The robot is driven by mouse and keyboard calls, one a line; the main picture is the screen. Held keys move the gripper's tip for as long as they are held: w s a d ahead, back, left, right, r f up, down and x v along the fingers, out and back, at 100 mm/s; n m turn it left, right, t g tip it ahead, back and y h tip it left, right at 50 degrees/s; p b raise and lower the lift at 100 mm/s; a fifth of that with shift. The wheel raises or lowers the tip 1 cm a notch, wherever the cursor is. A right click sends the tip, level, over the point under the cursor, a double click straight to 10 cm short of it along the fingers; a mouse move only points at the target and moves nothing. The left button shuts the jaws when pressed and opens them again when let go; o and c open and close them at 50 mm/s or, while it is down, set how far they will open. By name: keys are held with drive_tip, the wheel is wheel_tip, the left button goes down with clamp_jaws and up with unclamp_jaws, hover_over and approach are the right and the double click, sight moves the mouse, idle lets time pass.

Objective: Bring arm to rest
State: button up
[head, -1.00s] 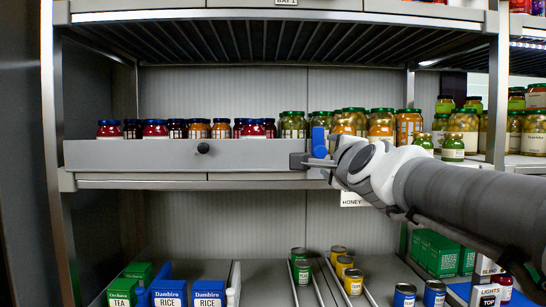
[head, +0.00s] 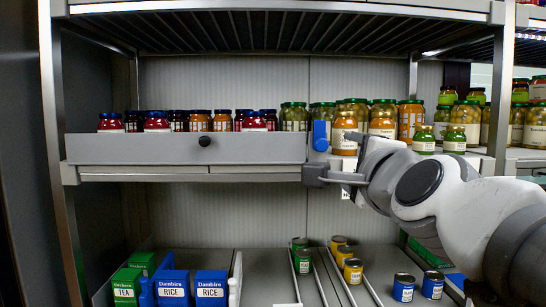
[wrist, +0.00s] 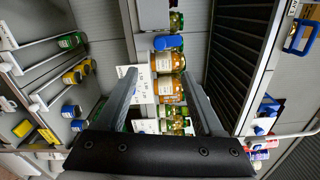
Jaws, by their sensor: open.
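My gripper (head: 326,174) is open and empty in front of the middle shelf, just right of the grey drawer front (head: 250,150). My white and grey arm reaches in from the right and is bent close to the camera. In the wrist view the two fingers of my gripper (wrist: 165,85) stand wide apart.
Jars with blue lids (head: 156,121) and green lids (head: 382,117) line the middle shelf. A blue piece (head: 320,136) stands at the drawer's right end. Below are rice boxes (head: 171,288) and cans (head: 403,287). Space between these shelves is mostly free.

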drive_tip(key=s+a+f+n+g+y, duration=0.1)
drive_tip(key=s+a+f+n+g, duration=0.15)
drive_tip(key=f+n, duration=0.45)
drive_tip(key=s+a+f+n+g+y, duration=0.1)
drive_tip(key=s+f+n+g, duration=0.25)
drive_tip(key=f, duration=0.55)
drive_tip(key=s+d+f+n+g+h, duration=0.1)
drive_tip(key=s+d+f+n+g, duration=0.15)
drive_tip(key=s+f+n, duration=0.35)
drive_tip(key=s+d+f+n+g+h, duration=0.1)
drive_tip(key=s+f+n+g, duration=0.35)
drive_tip(key=f, duration=0.35)
wheel_tip(320, 180, up, 16)
drive_tip(key=m+p, duration=0.1)
drive_tip(key=p, duration=1.4)
drive_tip(key=shift+d+t, duration=0.15)
drive_tip(key=shift+t, duration=0.15)
drive_tip(key=shift+w+f, duration=0.1)
